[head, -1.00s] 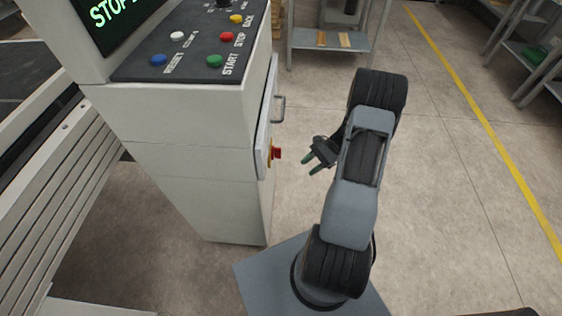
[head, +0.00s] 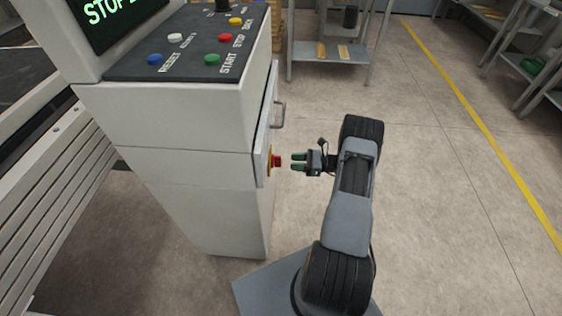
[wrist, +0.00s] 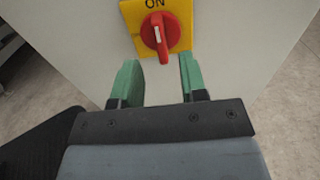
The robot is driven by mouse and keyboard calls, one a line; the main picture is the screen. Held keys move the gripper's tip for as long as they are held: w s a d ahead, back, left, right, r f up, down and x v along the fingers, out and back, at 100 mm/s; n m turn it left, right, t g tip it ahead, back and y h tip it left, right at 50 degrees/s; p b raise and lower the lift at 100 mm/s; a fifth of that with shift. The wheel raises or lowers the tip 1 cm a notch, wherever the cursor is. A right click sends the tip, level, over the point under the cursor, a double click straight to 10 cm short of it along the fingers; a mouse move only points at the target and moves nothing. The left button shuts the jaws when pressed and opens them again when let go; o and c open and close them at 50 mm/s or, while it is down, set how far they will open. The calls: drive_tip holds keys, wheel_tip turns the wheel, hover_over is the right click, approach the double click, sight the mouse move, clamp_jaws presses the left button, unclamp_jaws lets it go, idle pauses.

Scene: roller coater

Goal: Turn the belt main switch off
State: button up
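The belt main switch (head: 277,161) is a red rotary knob on a yellow plate on the right side of the control cabinet (head: 205,165). In the wrist view the red knob (wrist: 158,36) has its handle close to upright, below the word ON on the yellow plate (wrist: 183,36). My gripper (head: 298,162) is level with the switch and points at it, a short gap away. In the wrist view its two green fingers (wrist: 160,80) are apart with nothing between them, just below the knob.
The cabinet's top panel has a green START button (head: 212,60), a red STOP button (head: 225,38) and others. A screen (head: 110,15) reads STOP. A metal handle (head: 281,113) sticks out above the switch. Floor to the right is clear; shelves (head: 330,58) stand behind.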

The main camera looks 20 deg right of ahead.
sight(276, 161)
drive_tip(key=shift+x, duration=2.95)
clamp_jaws()
